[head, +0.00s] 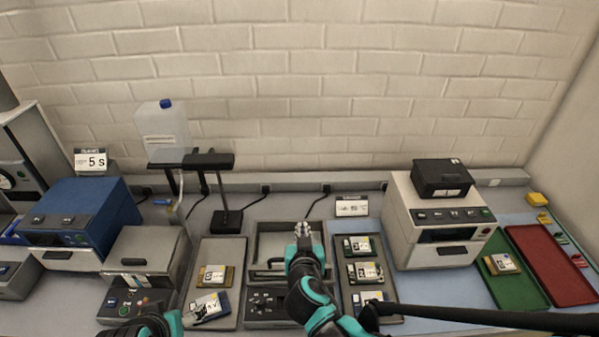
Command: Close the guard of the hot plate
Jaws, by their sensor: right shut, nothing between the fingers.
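A low grey unit with a control panel (262,302) at its front stands in the middle of the bench; it looks like the hot plate. A pale framed panel with a dark handle, seemingly its guard (270,243), shows at its back; its exact angle is hard to tell. My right gripper (302,231) is shut and empty, in front of the right part of this panel in the picture. I cannot tell whether they touch. My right arm hides the unit's right side. My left gripper (172,323) is at the bottom edge, partly cut off, left of the unit.
Trays with labelled modules flank the unit, a left tray (228,258) and a right tray (347,290). A grey hooded device (147,250) and a blue device (75,215) stand left. A black stand (226,215) is behind. A white device (440,215) and coloured trays are right.

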